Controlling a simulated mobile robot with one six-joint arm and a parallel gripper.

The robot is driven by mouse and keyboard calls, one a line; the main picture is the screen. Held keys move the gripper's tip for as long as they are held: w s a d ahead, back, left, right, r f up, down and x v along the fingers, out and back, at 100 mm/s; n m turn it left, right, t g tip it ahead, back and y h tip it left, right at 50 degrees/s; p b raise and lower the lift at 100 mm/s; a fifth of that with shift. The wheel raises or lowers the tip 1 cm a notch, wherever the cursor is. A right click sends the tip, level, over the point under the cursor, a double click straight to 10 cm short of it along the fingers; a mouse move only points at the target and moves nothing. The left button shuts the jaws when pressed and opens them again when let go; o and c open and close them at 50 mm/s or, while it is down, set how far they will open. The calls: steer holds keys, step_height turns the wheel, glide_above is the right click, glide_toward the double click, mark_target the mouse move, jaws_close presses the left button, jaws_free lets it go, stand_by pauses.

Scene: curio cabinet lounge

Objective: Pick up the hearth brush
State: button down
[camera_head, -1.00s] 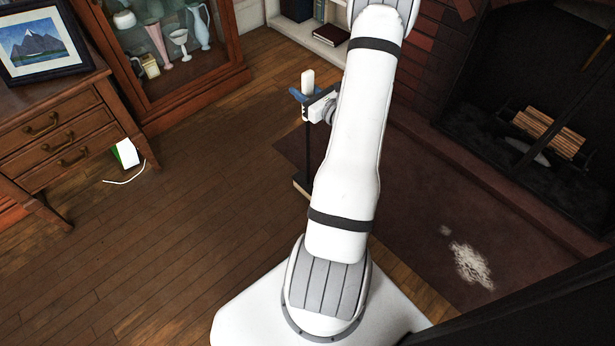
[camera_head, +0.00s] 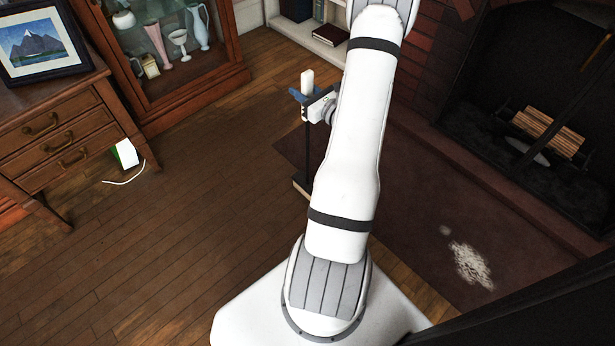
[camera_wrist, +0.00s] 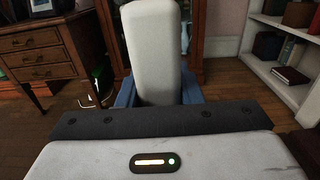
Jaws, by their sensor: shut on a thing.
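The hearth brush has a pale, blocky handle (camera_head: 307,79) at its top. A thin dark upright shaft (camera_head: 307,150) runs down below it to a small light-edged end (camera_head: 302,187) near the floor at the rug's left edge. Whether that end touches the floor I cannot tell. My gripper (camera_head: 308,96) has blue fingers and is shut on the handle, which sticks up above them. In the wrist view the pale handle (camera_wrist: 155,50) stands upright between the blue fingers of my gripper (camera_wrist: 158,95). The shaft is hidden there.
A dark rug (camera_head: 420,220) with a pale powdery patch (camera_head: 472,265) lies before the fireplace (camera_head: 540,90). A wooden dresser (camera_head: 50,125) and glass cabinet (camera_head: 180,90) stand left, a low white bookshelf (camera_head: 310,40) behind.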

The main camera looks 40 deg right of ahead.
stand_by(0.4)
step_height(320, 180, up, 10)
steer(key=p, duration=0.4)
steer(key=c, duration=1.5)
jaws_free()
jaws_close()
